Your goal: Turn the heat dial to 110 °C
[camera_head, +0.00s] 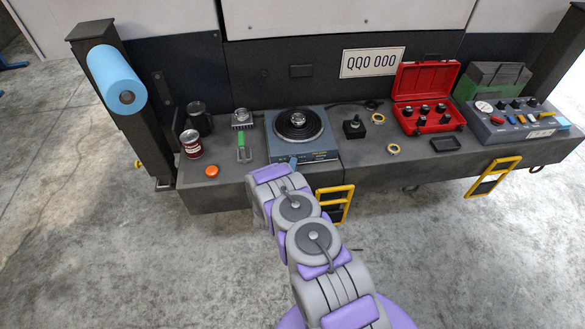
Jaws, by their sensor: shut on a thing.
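The heater (315,143) is a blue-grey box with a round dark coil plate on top. A small metal part (298,119) sits at the middle of the plate. My arm reaches up from the bottom to the heater's front face. My gripper (291,163) is at the left part of that face, shut on the heat dial. The dial is hidden behind my gripper and wrist, so its pointer and setting cannot be read. The fingers are mostly hidden too.
Left of the heater are a green-handled tool (242,145), a red-labelled can (191,144) and an orange disc (212,171). Right are a small black box (354,127), a red open case (427,87) and a control panel (515,122).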

